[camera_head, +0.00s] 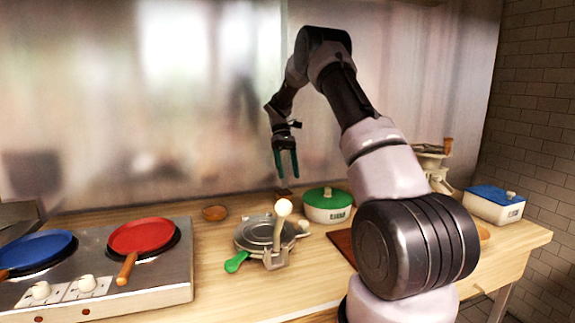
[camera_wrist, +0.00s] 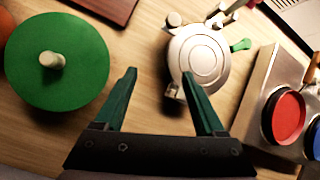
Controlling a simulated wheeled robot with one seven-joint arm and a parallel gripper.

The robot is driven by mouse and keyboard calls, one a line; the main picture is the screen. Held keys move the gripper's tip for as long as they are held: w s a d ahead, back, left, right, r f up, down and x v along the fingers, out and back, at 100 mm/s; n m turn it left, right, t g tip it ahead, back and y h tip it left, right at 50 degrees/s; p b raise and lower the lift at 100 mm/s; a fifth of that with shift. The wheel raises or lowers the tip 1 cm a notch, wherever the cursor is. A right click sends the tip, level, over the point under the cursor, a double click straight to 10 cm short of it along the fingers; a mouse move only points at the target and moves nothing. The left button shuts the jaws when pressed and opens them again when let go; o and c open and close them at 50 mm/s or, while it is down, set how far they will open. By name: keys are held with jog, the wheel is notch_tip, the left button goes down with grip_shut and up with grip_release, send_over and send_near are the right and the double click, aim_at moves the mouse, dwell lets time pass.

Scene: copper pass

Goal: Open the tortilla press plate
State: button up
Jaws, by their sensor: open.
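The tortilla press (camera_head: 262,236) is a round grey metal press on the wooden counter, with a lever ending in a pale round knob and a green handle (camera_head: 236,262) at its front left. Its plate looks shut, lying flat. My gripper (camera_head: 287,176) is open and empty, pointing down above the counter's back part, well above and apart from the press. In the wrist view the press (camera_wrist: 198,58) lies beyond the right finger, with its green handle (camera_wrist: 241,45) to the right.
A stove (camera_head: 170,279) with a red pan (camera_head: 141,235) and a blue pan (camera_head: 36,249) is at left. A blue-lidded box (camera_head: 494,204) stands far right.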

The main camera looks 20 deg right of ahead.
jog(key=v, duration=1)
jog(key=shift+w+r, duration=0.15)
jog(key=shift+r, duration=0.1)
